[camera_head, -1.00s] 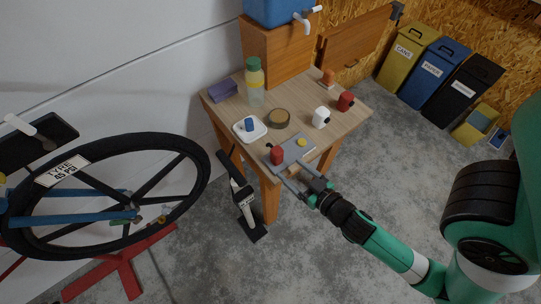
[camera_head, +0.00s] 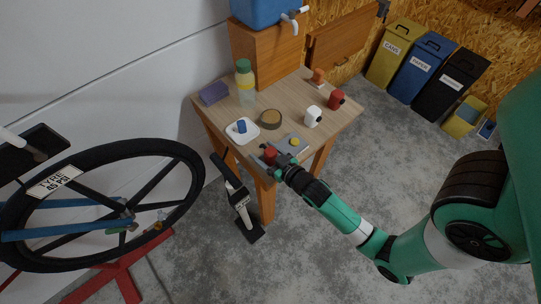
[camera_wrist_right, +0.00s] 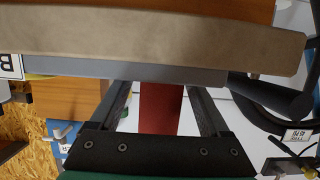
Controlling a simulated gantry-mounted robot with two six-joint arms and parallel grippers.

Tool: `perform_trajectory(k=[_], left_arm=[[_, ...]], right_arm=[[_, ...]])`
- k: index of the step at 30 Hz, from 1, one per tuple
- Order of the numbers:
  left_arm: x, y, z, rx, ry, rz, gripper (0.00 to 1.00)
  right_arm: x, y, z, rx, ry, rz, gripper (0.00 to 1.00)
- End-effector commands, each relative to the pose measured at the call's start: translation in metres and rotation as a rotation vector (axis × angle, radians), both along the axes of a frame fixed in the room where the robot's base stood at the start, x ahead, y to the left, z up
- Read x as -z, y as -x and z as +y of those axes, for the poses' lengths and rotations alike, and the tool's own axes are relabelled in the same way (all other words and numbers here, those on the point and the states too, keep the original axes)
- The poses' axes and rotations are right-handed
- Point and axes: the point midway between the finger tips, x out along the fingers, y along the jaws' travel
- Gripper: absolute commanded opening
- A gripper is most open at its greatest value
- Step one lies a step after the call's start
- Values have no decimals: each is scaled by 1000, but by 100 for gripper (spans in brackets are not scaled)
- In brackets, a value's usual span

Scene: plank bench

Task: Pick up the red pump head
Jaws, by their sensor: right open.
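The red pump head (camera_head: 270,154) stands on a grey plate at the table's front edge. In the right wrist view, an upright red shape (camera_wrist_right: 160,108), which appears to be it, shows between my two fingers. My right gripper (camera_head: 277,161) is open, at the table edge with a finger on either side of the red piece. Gaps show between the red piece and both fingers in the wrist view. My left gripper is not in view.
The grey plate (camera_head: 283,147) also carries a yellow knob (camera_head: 295,142). A floor pump (camera_head: 240,200) stands left of the table.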

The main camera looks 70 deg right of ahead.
Motion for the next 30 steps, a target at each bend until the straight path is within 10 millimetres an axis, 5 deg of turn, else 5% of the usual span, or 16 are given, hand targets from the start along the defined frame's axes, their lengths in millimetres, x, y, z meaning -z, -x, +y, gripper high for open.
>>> perform_trajectory(k=[5,18,30], left_arm=[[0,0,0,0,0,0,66],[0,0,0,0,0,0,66],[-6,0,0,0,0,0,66]], right_arm=[[0,0,0,0,-1,1,76],[0,1,0,0,0,0,0],[-7,0,1,-1,0,0,0]])
